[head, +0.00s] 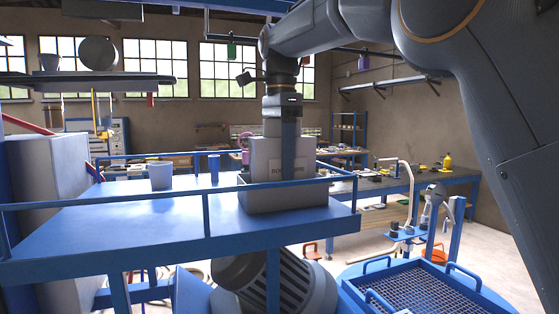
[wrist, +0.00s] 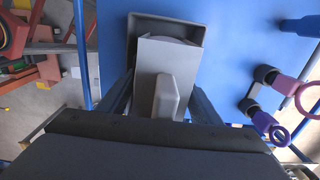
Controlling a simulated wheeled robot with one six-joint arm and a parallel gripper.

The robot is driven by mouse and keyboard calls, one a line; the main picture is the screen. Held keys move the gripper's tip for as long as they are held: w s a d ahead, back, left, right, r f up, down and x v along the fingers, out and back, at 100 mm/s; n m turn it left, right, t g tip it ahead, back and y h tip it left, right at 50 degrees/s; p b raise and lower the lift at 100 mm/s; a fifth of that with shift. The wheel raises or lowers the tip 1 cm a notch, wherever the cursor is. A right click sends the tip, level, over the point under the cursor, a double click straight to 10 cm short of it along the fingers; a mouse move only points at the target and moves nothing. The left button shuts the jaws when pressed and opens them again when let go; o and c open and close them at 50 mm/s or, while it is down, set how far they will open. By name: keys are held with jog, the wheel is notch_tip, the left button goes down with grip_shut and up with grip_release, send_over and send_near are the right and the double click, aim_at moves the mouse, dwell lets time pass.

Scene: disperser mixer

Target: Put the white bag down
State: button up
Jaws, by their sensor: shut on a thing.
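The white bag (head: 262,160), with dark lettering on its front, stands upright on the blue platform's right part. Its lower part sits inside a grey open-topped bin (head: 285,198), whose front wall hides its base; I cannot tell whether it touches the bin floor. My gripper (head: 288,140) comes down on the bag from above and is shut on it. In the wrist view the pale bag (wrist: 150,55) lies between my two fingers (wrist: 162,98), with the dark grey bin rim (wrist: 165,22) around its far side.
The blue platform (head: 120,225) has blue rails along its edges. A grey bucket (head: 161,175) and a blue cup (head: 214,170) stand left of the bin. Purple and pink ringed items (wrist: 265,122) lie right of it in the wrist view. The platform's left and middle are mostly clear.

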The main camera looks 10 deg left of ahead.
jog(key=o, duration=1.6)
jog(key=shift+f, duration=0.1)
jog(key=shift+r+b, duration=0.5)
jog(key=shift+r, duration=3.4)
jog(key=shift+s, duration=0.1)
